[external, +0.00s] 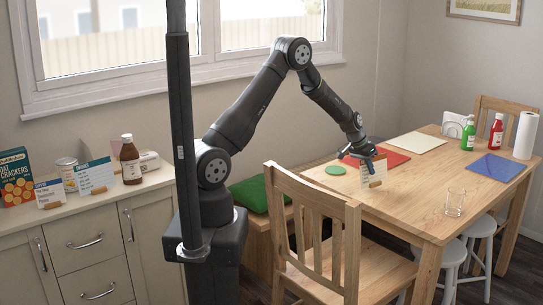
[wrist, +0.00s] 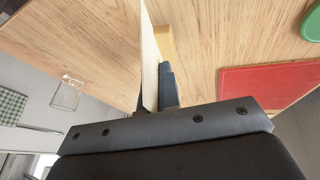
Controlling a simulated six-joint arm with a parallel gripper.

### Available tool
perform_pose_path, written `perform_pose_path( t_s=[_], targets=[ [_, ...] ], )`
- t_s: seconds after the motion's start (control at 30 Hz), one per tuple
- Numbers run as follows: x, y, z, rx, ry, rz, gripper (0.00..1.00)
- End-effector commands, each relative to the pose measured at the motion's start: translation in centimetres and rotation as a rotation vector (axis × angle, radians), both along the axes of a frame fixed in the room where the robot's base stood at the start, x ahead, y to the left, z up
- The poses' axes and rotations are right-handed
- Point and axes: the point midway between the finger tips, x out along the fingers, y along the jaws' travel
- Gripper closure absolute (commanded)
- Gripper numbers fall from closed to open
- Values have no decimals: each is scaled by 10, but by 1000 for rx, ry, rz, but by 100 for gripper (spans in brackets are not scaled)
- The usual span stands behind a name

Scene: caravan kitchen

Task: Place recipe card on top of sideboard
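The recipe card (external: 373,170) is a pale upright card in a small wooden stand (external: 375,184), at the near left part of the wooden table. In the wrist view, the card (wrist: 150,55) is seen almost edge-on, with its stand (wrist: 164,44) beyond the fingers. My gripper (external: 360,153) is at the top of the card, its fingers close on both faces, and looks shut on it. The fingers (wrist: 157,95) also show in the wrist view. I cannot tell whether the stand touches the table. The cream-topped sideboard (external: 103,204) stands at the left under the window.
A chair (external: 325,235) stands before the table. A glass (external: 455,202) and green coaster (external: 335,170) are near the card.

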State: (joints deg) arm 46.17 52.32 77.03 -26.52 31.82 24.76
Motion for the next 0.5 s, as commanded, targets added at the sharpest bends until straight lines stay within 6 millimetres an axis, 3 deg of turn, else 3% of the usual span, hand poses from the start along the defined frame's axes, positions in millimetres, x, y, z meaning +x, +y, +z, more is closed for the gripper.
perform_pose_path(
  t_s=[0.1, 0.5],
  targets=[
    [0, 0, -15, 2, 1, 0, 100],
    [-1, 0, -20, 1, 1, 0, 100]
  ],
)
